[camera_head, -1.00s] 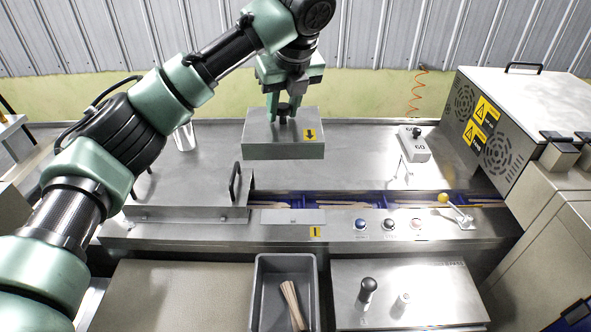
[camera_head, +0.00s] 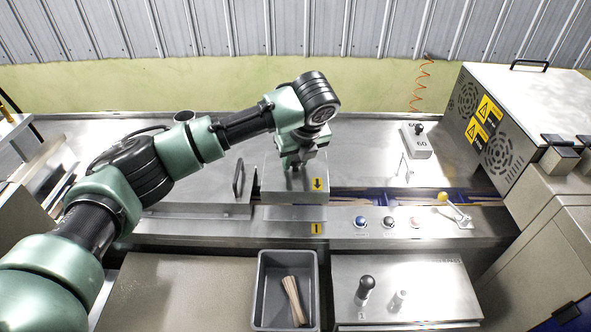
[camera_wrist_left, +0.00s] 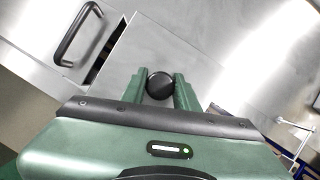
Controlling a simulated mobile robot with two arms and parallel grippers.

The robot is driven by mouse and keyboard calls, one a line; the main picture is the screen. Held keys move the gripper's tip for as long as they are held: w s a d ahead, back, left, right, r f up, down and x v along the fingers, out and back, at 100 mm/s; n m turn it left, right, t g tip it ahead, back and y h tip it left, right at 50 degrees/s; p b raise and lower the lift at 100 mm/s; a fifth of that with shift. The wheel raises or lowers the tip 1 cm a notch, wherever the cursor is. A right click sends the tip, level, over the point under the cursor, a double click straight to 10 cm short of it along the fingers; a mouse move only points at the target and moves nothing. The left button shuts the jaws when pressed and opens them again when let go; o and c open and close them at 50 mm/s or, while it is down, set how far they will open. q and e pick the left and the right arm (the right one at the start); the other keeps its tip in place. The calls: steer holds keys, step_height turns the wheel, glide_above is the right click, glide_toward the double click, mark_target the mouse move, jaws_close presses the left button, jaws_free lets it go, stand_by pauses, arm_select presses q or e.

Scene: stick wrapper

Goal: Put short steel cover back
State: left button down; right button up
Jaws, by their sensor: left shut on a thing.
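The short steel cover (camera_head: 300,186), a box-like metal lid with a yellow arrow label, sits over the channel slot, right of the longer steel cover (camera_head: 205,200). Its yellow arrow is roughly above the yellow mark (camera_head: 317,228) on the front panel. My left gripper (camera_head: 292,167) is over its top, fingers pointing down. In the left wrist view my left gripper (camera_wrist_left: 160,88) is shut on the cover's round black knob (camera_wrist_left: 160,84). A narrow dark gap shows beside the long cover's black handle (camera_wrist_left: 78,35). Whether the cover is fully seated is hard to tell. My right gripper is out of view.
The open blue channel (camera_head: 400,195) with sticks runs right of the cover. Buttons (camera_head: 388,222) and a yellow-knobbed lever (camera_head: 455,210) are on the front panel. A grey bin (camera_head: 262,290) holds sticks.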

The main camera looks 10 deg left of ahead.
mark_target(297, 170)
arm_select(q)
steer(key=shift+f+p, duration=0.5)
steer(key=shift+f, duration=1.7)
steer(key=c, duration=1.1)
jaws_free()
steer(key=shift+f, duration=0.1)
steer(key=shift+o, duration=0.2)
steer(key=b+v, duration=0.2)
steer(key=v, duration=1)
steer(key=shift+s, duration=0.1)
